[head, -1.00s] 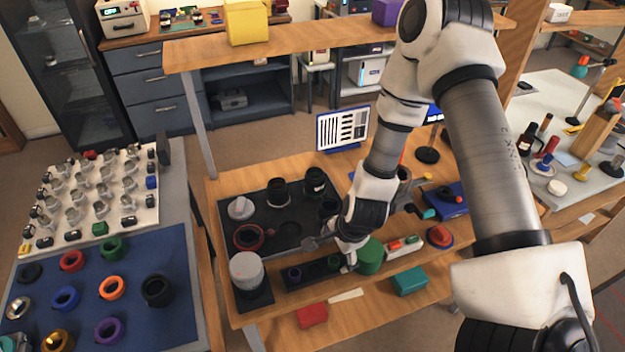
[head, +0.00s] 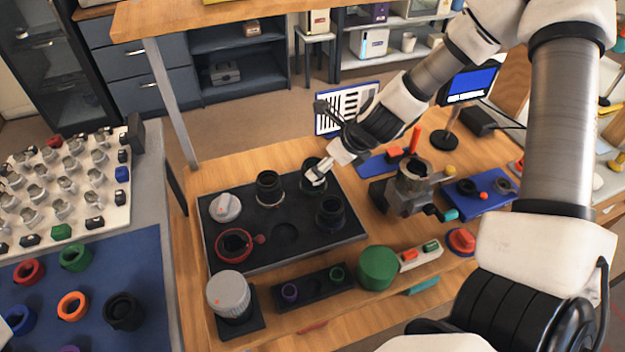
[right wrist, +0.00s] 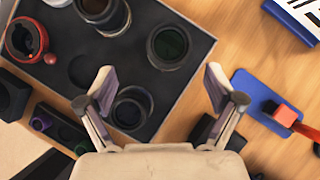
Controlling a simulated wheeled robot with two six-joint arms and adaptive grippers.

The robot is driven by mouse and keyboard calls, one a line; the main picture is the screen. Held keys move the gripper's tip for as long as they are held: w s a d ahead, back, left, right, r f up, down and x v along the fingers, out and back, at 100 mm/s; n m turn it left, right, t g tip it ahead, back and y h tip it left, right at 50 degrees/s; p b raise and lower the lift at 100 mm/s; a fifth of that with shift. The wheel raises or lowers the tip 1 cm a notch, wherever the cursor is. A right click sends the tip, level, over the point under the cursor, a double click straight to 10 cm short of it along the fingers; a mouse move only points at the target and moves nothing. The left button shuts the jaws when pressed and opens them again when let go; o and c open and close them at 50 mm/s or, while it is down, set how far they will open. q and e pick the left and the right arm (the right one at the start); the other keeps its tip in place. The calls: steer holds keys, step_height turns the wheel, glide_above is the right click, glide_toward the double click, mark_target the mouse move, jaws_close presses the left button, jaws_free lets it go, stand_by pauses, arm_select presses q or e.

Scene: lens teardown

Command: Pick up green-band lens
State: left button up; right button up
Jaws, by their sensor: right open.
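Three dark, upright lenses stand on the black tray (head: 225,258): a back-left lens (head: 269,188), a back-right lens (head: 311,186) and a front-right lens (head: 330,213). I cannot clearly make out a green band on any of them. My right gripper (head: 318,174) is over the back-right lens and partly hides it. In the right wrist view my right gripper (right wrist: 160,87) is open and empty. There the back-right lens (right wrist: 168,46) lies beyond the fingertips, and the front-right lens (right wrist: 131,107) shows between the fingers, lower down. My left gripper is not in view.
The tray also holds a red ring (head: 234,245) and a grey-capped part (head: 226,207). In front are a grey cylinder (head: 229,293), a small black holder (head: 313,288) and a green cylinder (head: 378,268). A clamp device (head: 411,190) stands right of the tray.

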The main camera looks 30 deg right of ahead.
steer(key=f+b, duration=0.1)
steer(key=w+f+b, duration=0.1)
steer(key=f, duration=0.1)
steer(key=w+d+f+b, duration=0.1)
steer(key=shift+w+f, duration=0.2)
steer(key=shift+f, duration=0.05)
steer(key=b+x, duration=0.3)
steer(key=shift+s+a+f+b, duration=0.15)
steer(key=shift+a+f+b, duration=0.2)
steer(key=shift+f, duration=0.05)
steer(key=shift+w+f+b, duration=0.25)
steer(key=shift+b, duration=0.05)
steer(key=shift+w+f, duration=0.1)
steer(key=shift+w, duration=0.1)
steer(key=shift+s+r, duration=0.15)
steer(key=shift+r, duration=0.1)
steer(key=c, duration=1.5)
